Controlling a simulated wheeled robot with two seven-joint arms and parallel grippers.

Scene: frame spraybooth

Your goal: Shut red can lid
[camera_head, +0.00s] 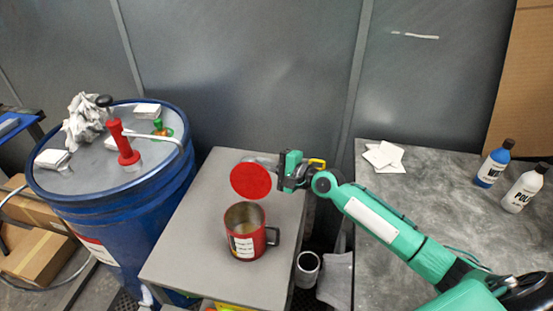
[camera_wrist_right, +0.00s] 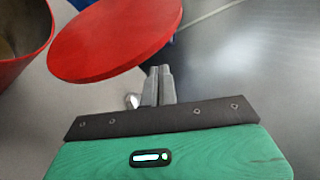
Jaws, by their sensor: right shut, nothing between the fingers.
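The red can (camera_head: 246,240) stands upright on a grey table, with its handle to the right and its mouth open. Its round red lid (camera_head: 251,181) is raised at the can's far side. My right gripper (camera_head: 277,166) is behind and to the right of the lid, with its fingers shut and empty. In the right wrist view, the lid (camera_wrist_right: 115,38) spans the upper left, with the can's rim (camera_wrist_right: 22,55) at the left edge. The fingertips (camera_wrist_right: 160,72) are close to the lid's edge; I cannot tell whether they touch it. My left gripper is not in view.
A blue drum (camera_head: 60,200) with a red-handled tool, rags and cards on top stands left of the grey table (camera_head: 185,245). A grey bench (camera_head: 430,200) with bottles (camera_head: 494,163) and white cards is at right. A grey wall is close behind.

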